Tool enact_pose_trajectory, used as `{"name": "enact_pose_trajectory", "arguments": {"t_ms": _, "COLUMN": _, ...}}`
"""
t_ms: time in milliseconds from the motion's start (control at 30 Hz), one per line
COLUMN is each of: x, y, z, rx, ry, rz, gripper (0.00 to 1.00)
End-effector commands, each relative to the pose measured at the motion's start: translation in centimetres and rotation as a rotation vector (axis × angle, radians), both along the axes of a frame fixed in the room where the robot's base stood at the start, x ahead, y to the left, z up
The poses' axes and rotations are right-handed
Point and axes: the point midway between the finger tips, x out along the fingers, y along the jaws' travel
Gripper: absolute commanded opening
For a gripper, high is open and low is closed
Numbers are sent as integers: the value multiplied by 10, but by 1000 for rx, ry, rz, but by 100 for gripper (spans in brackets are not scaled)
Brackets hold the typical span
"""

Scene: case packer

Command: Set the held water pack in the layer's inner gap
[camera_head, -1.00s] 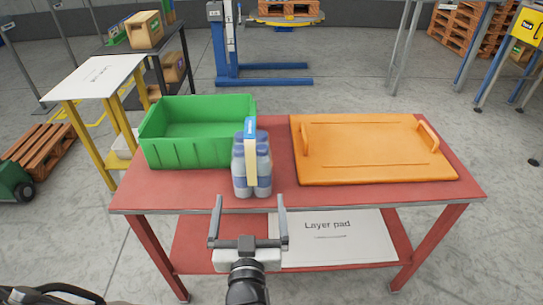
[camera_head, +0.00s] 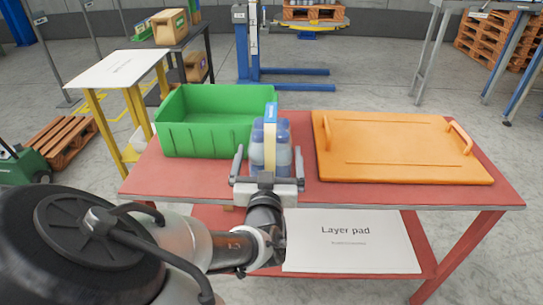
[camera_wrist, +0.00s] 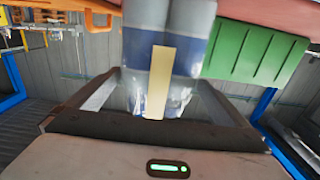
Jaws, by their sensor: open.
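The water pack (camera_head: 285,155) is a bundle of bluish bottles with a cream and blue band over it. It stands upright on the red table (camera_head: 400,194), near the front edge. My gripper (camera_head: 269,150) is open, with one finger on each side of the pack. In the wrist view the pack (camera_wrist: 195,55) rises in front of the open jaws (camera_wrist: 158,90). Contact between fingers and pack cannot be told. No layer with an inner gap shows in these views.
A green bin (camera_head: 205,141), apparently empty, stands just left of the pack. An orange panel with handles (camera_head: 400,150) lies to the right. A layer pad (camera_head: 345,245) lies on the shelf below. Bare tabletop shows along the front edge.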

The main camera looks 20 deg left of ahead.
Motion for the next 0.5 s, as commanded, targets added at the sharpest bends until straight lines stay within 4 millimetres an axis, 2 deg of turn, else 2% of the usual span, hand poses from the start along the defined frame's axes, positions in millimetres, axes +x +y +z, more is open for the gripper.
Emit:
{"name": "enact_pose_trajectory", "arguments": {"t_ms": 233, "x": 37, "y": 5, "z": -2, "rx": -1, "ry": -2, "rz": -2, "gripper": 100}}
{"name": "enact_pose_trajectory", "arguments": {"t_ms": 500, "x": 45, "y": 8, "z": -1, "rx": -1, "ry": 0, "rz": 0, "gripper": 100}}
